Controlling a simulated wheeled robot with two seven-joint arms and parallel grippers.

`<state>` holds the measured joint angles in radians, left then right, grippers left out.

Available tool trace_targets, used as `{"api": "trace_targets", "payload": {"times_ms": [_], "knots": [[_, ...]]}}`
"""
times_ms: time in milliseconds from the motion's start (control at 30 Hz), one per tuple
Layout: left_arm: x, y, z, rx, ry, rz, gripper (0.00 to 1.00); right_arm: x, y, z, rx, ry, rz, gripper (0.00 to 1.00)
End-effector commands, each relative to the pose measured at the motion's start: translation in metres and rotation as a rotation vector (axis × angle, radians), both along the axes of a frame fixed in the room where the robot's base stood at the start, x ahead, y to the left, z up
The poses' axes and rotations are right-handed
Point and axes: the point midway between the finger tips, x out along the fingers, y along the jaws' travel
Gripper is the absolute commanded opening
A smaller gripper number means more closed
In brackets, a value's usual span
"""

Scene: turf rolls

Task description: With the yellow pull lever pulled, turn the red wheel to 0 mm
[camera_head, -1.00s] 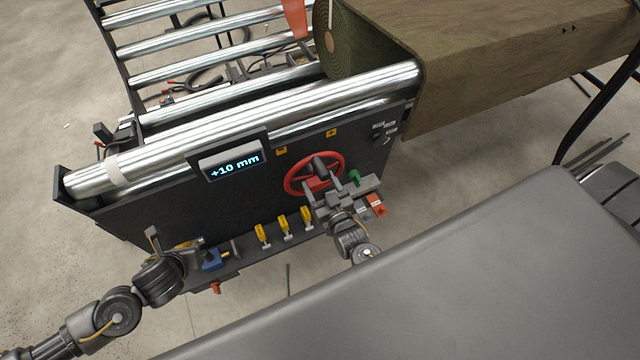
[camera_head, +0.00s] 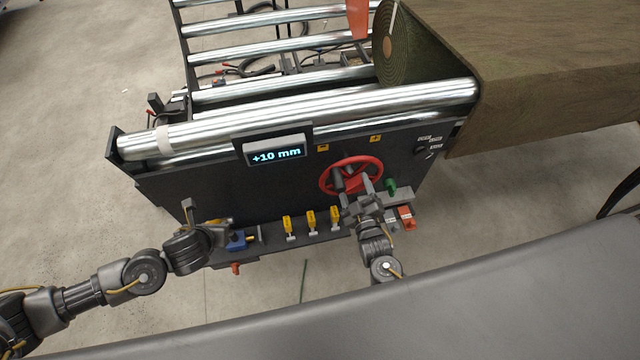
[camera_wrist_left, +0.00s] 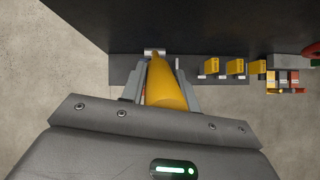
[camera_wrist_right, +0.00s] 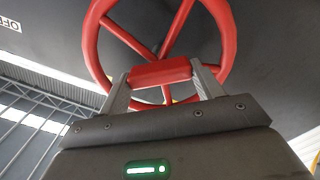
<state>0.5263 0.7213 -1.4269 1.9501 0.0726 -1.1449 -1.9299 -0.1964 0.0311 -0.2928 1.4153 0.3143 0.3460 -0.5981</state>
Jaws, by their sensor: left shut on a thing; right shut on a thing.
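The red wheel (camera_head: 345,161) is on the dark front panel of the machine, below and right of the display (camera_head: 276,155), which reads +10 mm. My right gripper (camera_head: 358,186) is at the wheel; in the right wrist view its fingers (camera_wrist_right: 162,76) are shut on a red piece at the near side of the wheel (camera_wrist_right: 91,42). The yellow pull lever (camera_wrist_left: 164,88) shows in the left wrist view between the fingers of my left gripper (camera_wrist_left: 165,80), shut on it. In the head view my left gripper (camera_head: 217,230) is low at the panel's left; it mostly hides the lever.
Several small yellow clips (camera_head: 311,220) stand on the ledge between my grippers. A blue part (camera_head: 237,240) is beside my left gripper, and a green knob (camera_head: 391,186) and a red-and-white part (camera_head: 406,216) are right of the wheel. Metal rollers (camera_head: 300,107) and a turf roll (camera_head: 400,50) lie above.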

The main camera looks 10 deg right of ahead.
Motion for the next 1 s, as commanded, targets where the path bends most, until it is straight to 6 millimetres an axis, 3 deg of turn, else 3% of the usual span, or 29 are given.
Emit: {"api": "trace_targets", "payload": {"times_ms": [1000], "knots": [[-0.0026,-0.0019,0.0009,-0.008,0.001,-0.003,0.0,-0.001,0.0087,-0.0075,-0.9,0.007,0.019,0.24]]}}
